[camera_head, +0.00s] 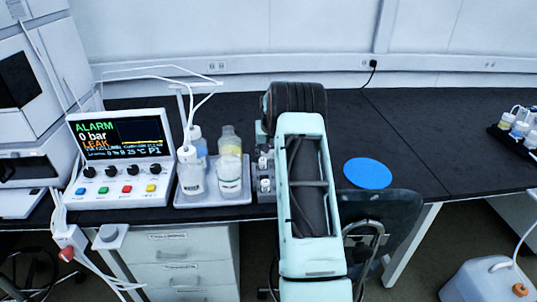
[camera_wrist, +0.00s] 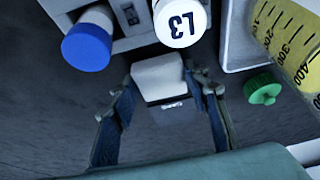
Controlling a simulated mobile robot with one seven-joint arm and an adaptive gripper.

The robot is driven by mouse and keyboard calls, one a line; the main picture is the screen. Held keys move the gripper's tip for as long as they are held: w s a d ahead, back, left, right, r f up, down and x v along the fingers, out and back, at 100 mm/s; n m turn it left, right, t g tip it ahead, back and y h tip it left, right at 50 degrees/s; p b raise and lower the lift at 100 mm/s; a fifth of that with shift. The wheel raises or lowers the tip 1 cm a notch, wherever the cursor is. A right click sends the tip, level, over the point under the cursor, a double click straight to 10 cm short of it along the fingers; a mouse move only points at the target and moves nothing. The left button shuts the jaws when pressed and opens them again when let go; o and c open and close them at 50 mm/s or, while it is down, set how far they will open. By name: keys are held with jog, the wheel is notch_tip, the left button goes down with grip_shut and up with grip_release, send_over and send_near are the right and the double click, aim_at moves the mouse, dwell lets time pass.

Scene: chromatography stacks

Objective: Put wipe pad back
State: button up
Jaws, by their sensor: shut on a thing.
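A white block, seemingly the wipe pad (camera_wrist: 158,70), shows in the wrist view between the two fingertips of my gripper (camera_wrist: 161,84). The fingers are shut on it, one on each side. A grey face with a small dark marking shows just below its white face. Whether the pad touches anything beneath it cannot be told. In the head view my own arm hides the gripper and the pad.
In the head view, a bottle tray (camera_head: 213,197) stands left of my arm and a blue disc (camera_head: 367,173) lies right.

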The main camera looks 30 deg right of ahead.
jog(key=shift+f, duration=0.2)
jog(key=o, duration=1.1)
jog(key=shift+r, duration=0.1)
jog(key=shift+r, duration=0.4)
jog(key=v, duration=1.1)
jog(key=shift+s+r, duration=0.25)
jog(key=shift+a, duration=0.1)
